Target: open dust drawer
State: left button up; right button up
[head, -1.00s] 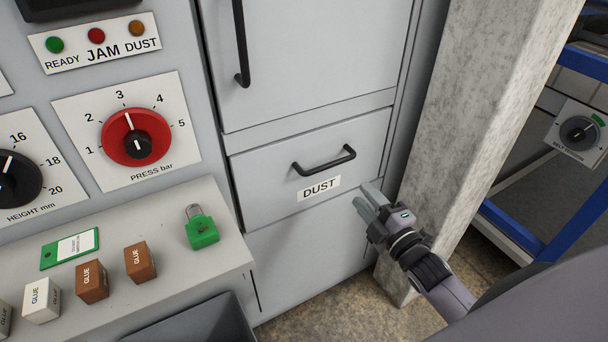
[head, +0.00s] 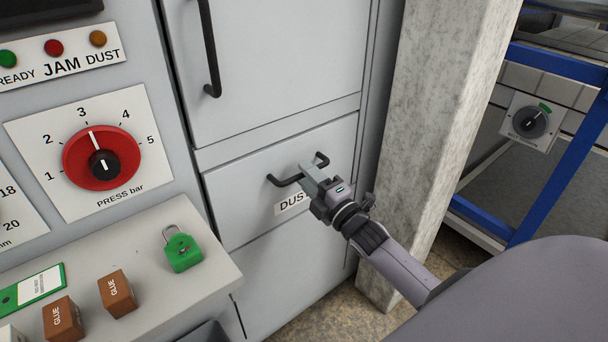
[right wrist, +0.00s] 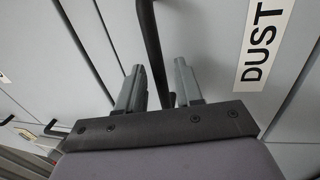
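The dust drawer (head: 245,190) is a pale grey front in the machine cabinet, and it looks shut. Its black bar handle (head: 284,182) is partly hidden behind my right gripper (head: 312,173). The white DUST label (head: 290,203) below the handle is partly covered by the gripper. In the right wrist view my two grey fingers (right wrist: 158,88) stand apart, with the black handle (right wrist: 149,40) running between them. I see a gap beside the handle, so the fingers are open around it and not clamped. My left gripper is not in view.
A taller door with a vertical black handle (head: 208,50) is above the drawer. A concrete pillar (head: 425,120) stands close on the right, with a blue frame (head: 560,170) beyond. A ledge at left holds a green padlock (head: 182,250) and brown GLUE blocks (head: 117,293).

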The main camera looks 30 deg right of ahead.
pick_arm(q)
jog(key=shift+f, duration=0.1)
pick_arm(e)
jog(key=shift+w+r, duration=0.15)
jog(key=shift+w, duration=0.55)
jog(key=shift+c, duration=0.3)
